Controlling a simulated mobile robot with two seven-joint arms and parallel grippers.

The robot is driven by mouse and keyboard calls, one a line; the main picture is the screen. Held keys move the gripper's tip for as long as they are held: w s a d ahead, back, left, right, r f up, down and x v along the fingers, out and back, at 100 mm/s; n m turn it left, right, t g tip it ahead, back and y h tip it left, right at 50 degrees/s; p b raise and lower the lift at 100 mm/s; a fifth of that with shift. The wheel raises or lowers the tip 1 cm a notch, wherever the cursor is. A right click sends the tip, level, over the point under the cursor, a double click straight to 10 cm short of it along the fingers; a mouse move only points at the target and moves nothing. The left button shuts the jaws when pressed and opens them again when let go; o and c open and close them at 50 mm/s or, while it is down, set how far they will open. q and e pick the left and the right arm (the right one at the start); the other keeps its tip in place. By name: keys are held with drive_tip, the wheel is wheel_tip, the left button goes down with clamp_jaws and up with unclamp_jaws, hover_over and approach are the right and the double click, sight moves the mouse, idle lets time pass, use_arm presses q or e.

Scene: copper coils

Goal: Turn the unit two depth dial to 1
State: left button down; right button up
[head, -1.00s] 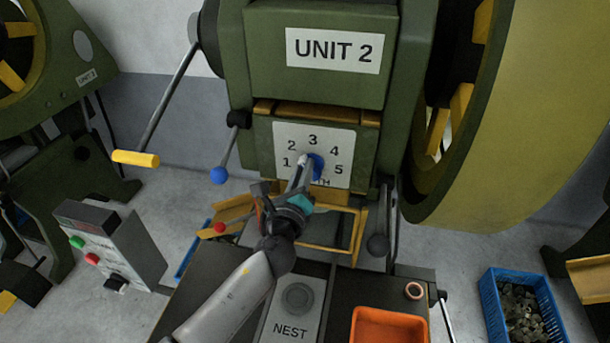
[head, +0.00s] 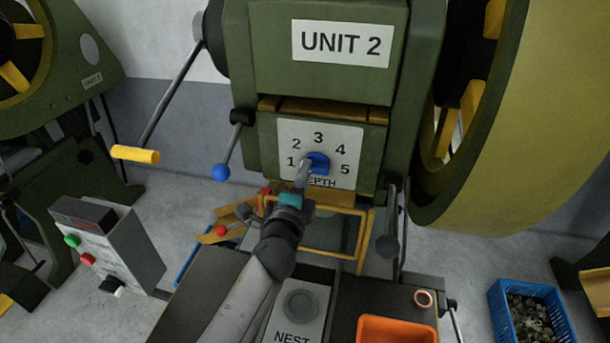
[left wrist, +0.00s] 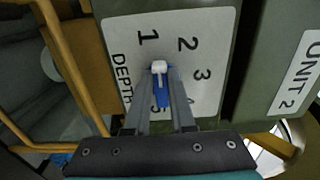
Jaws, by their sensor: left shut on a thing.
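The blue depth dial (head: 318,162) is on a white plate (head: 345,147) numbered 1 to 5, under the UNIT 2 label on the green press. My left gripper (head: 303,168) reaches up to the dial from below and is shut on it. In the left wrist view, the dial (left wrist: 161,97) lies between the two fingers of my left gripper (left wrist: 160,80). A white part shows at the dial's upper end there, toward the 1 side of the plate. The fingers hide part of the dial, so its exact setting is hard to tell. My right gripper is not in view.
A lever with a blue knob (head: 221,172) and a yellow-handled crank (head: 135,154) stand left of the plate. A yellow frame (head: 330,253) is below it. A control box (head: 108,240) is at left.

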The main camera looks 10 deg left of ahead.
use_arm(q)
drive_tip(key=shift+f+n, duration=0.2)
drive_tip(key=shift+n, duration=0.7)
drive_tip(key=c, duration=0.8)
unclamp_jaws()
drive_tip(key=shift+o, duration=0.2)
drive_tip(key=s+b, duration=0.1)
drive_tip(key=s, duration=1.4)
drive_tip(key=shift+s, duration=0.15)
drive_tip(key=shift+s+d, duration=0.1)
